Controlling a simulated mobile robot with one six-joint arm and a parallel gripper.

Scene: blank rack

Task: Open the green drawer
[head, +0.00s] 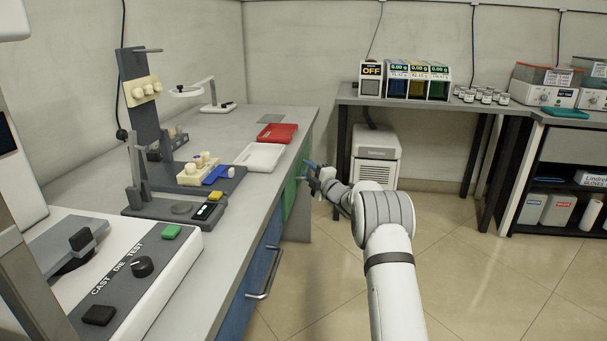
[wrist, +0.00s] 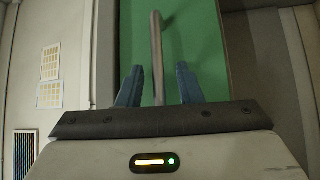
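The green drawer (head: 294,187) is in the side of the long bench, at its far end in the head view. In the wrist view its green front (wrist: 190,40) fills the upper middle. A grey bar handle (wrist: 157,50) stands out from it and runs down between my two blue fingertips. My gripper (wrist: 158,86) is open, with one finger on each side of the handle and a visible gap on both sides. In the head view my gripper (head: 312,168) is at the drawer front, and the handle cannot be made out there.
A blue drawer (head: 255,285) with a bar handle (head: 267,275) is nearer on the same bench. A white boxy unit (head: 376,155) stands beyond my gripper under the back table. The floor (head: 310,285) to the right of the bench is clear apart from my arm.

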